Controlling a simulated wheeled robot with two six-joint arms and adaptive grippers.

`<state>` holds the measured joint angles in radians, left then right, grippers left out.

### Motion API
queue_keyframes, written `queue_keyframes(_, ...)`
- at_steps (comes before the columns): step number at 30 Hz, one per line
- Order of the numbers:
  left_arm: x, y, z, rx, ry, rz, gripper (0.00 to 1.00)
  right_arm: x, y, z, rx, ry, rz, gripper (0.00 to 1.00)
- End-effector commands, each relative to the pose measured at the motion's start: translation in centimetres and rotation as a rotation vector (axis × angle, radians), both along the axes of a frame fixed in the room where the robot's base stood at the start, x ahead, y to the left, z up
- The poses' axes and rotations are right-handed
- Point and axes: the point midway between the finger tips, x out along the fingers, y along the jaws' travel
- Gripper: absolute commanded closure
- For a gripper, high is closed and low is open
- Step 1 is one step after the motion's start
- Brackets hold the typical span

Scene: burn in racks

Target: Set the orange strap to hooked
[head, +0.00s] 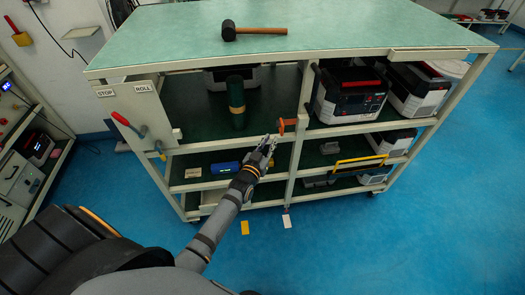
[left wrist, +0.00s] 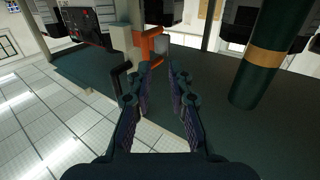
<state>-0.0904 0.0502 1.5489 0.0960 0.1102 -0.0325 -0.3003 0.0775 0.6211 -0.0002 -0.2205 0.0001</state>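The orange strap (head: 289,122) is a small orange piece at the rack's middle post, just below the upper shelf opening. In the left wrist view the orange strap (left wrist: 149,46) stands just beyond the fingertips, with a grey block beside it. I cannot tell whether it is hooked. My left gripper (head: 269,141) is just left of and below the strap, apart from it. In the left wrist view my left gripper (left wrist: 160,70) has a gap between its fingertips and holds nothing. My right gripper is not in view.
The rack (head: 300,155) has a green top with a black mallet (head: 252,31) on it. A dark green cylinder (head: 236,102) stands on the upper shelf left of the strap. A boxy instrument (head: 350,95) sits right of the post. A red-handled lever (head: 127,124) is at the left panel.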

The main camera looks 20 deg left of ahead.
Motion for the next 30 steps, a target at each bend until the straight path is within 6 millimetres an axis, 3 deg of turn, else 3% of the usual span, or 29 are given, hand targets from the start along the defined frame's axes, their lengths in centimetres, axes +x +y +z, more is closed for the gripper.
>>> queue_keyframes(18,-5.1,0.0,0.2,-0.001,0.002,0.0,0.81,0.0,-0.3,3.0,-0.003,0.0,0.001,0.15)
queue_keyframes(30,-5.9,0.0,0.0,-0.001,0.001,0.0,0.81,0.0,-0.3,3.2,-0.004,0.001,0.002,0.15)
